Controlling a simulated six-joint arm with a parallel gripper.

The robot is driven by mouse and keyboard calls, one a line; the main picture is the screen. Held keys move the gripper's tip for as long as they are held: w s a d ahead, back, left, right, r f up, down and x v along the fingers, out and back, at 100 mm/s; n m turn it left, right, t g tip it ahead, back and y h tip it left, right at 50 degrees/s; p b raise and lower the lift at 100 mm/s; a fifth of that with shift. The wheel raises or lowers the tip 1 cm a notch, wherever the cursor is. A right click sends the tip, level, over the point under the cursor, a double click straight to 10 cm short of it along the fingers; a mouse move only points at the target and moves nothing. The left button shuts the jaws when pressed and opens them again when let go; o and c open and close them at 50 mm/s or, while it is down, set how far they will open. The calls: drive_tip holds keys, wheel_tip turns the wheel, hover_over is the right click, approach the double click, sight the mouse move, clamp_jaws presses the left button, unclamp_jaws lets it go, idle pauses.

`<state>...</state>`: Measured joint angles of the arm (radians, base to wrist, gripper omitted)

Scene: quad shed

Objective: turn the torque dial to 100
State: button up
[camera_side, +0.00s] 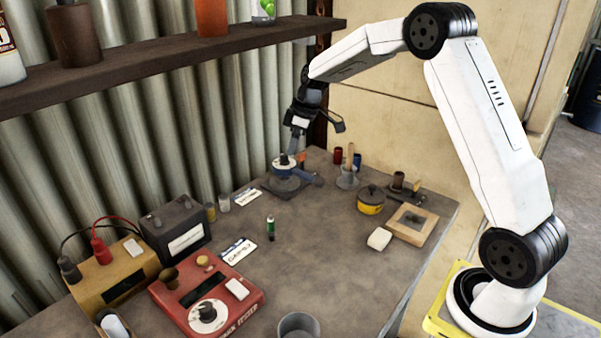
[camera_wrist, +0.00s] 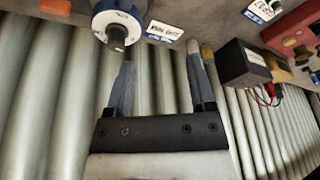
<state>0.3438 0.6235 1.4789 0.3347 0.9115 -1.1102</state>
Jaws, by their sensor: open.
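A blue device (camera_side: 288,176) stands on the far part of the bench, with a small round white-faced top. In the wrist view a blue-rimmed white dial (camera_wrist: 117,22) with a dark central knob (camera_wrist: 116,40) shows at the top left. I take this for the torque dial; its numbers and setting are too small to read. My gripper (camera_side: 294,146) is just above the blue device, pointing down. In the wrist view its fingers (camera_wrist: 160,62) are apart with nothing between them; the left fingertip is close to the knob, and contact cannot be told.
A red tester (camera_side: 250,297) with another round dial (camera_side: 207,315) stands at the front left, beside a yellow charger box (camera_side: 120,275) and black battery (camera_side: 180,236). A yellow pot (camera_side: 371,203) and wooden frame (camera_side: 412,225) stand right. The middle of the bench is mostly clear.

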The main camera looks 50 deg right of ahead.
sight(285, 154)
drive_tip(key=w+d+n+y, duration=0.1)
drive_tip(key=w+d+n, duration=0.1)
drive_tip(key=d, duration=0.3)
drive_tip(key=shift+w+d+r+t, duration=0.2)
drive_tip(key=shift+w+r+t, duration=0.15)
drive_tip(key=shift+w, duration=0.5)
drive_tip(key=shift+f, duration=0.1)
drive_tip(key=shift+x, duration=3.8)
clamp_jaws()
